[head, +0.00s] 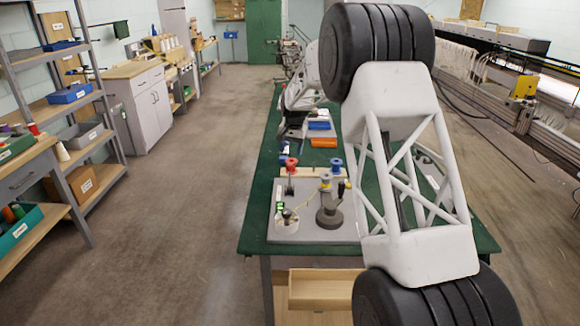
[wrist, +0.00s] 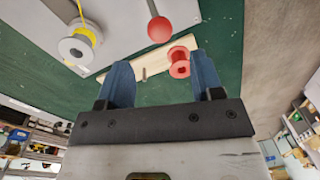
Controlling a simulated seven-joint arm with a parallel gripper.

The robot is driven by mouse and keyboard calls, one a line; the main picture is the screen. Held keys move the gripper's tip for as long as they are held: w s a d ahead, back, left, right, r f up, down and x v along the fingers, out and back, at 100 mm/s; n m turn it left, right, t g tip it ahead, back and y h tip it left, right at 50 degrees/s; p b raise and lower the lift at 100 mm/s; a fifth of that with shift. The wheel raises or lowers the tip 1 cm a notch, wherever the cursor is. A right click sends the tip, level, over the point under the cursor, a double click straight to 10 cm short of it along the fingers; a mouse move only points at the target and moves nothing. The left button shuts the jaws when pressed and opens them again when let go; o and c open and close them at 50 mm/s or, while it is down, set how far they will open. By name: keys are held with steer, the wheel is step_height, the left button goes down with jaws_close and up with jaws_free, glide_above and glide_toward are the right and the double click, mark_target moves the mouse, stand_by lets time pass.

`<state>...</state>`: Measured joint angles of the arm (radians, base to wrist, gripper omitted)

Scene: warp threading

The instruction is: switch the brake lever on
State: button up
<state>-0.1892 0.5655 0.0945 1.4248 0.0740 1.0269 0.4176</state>
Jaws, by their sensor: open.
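The lever I take for the brake lever (head: 291,163) stands up from the grey board, with a red ball on a thin rod. The ball also shows in the wrist view (wrist: 160,28), ahead of my gripper (wrist: 160,62). My gripper's blue fingers are apart with nothing held between them, and the ball is beyond the fingertips. In the head view my gripper (head: 286,149) is small and partly hidden behind the lever's top. I cannot tell the lever's on or off position.
The grey board (head: 310,236) lies on the green table (head: 254,240). A blue spool (head: 336,165), a yellow-threaded spool (wrist: 80,48) and a red spool (wrist: 179,65) stand nearby. Blue (head: 319,126) and orange (head: 324,143) items lie farther back.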

mark_target(290, 164)
steer(key=shift+a+f, duration=0.15)
steer(key=shift+f, duration=1.8)
steer(key=shift+a+f, duration=0.1)
steer(key=shift+f, duration=1.8)
jaws_close()
